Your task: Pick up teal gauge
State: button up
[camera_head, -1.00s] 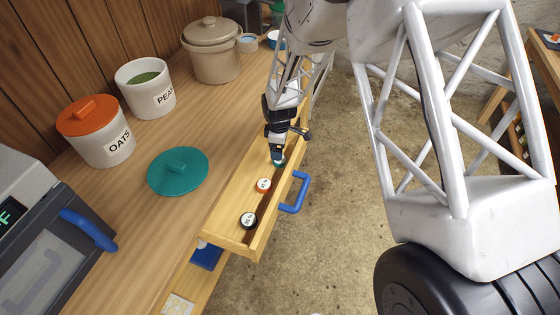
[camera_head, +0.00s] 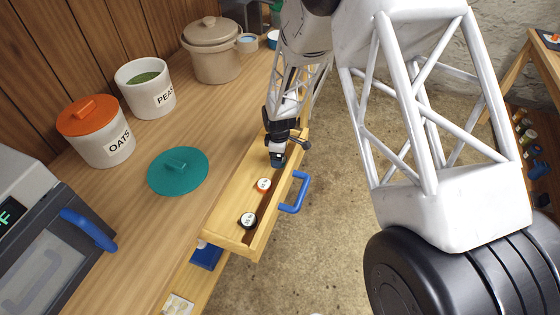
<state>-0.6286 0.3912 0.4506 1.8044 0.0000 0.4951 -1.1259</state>
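My gripper (camera_head: 277,158) points down into the far part of the open wooden drawer (camera_head: 222,225). Its fingertips are small and dark here, and I cannot tell whether they are open or shut. The teal gauge is not clearly visible now; the gripper covers the spot where teal showed earlier. An orange-rimmed gauge (camera_head: 263,185) with a white face lies in the drawer nearer the camera than the gripper. A black-rimmed gauge (camera_head: 247,220) lies closer still, near the drawer's near end.
A blue handle (camera_head: 294,193) sticks out from the drawer front. On the counter are a teal lid (camera_head: 178,171), an orange-lidded OATS jar (camera_head: 105,140), an open PEAS jar (camera_head: 146,91) and a beige crock (camera_head: 211,56). Open floor lies right of the drawer.

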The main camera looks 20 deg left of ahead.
jog(key=shift+f, duration=1.2)
jog(key=c, duration=1)
jog(key=shift+r, duration=0.15)
notch_tip(320, 180, up, 10)
dwell(0.4)
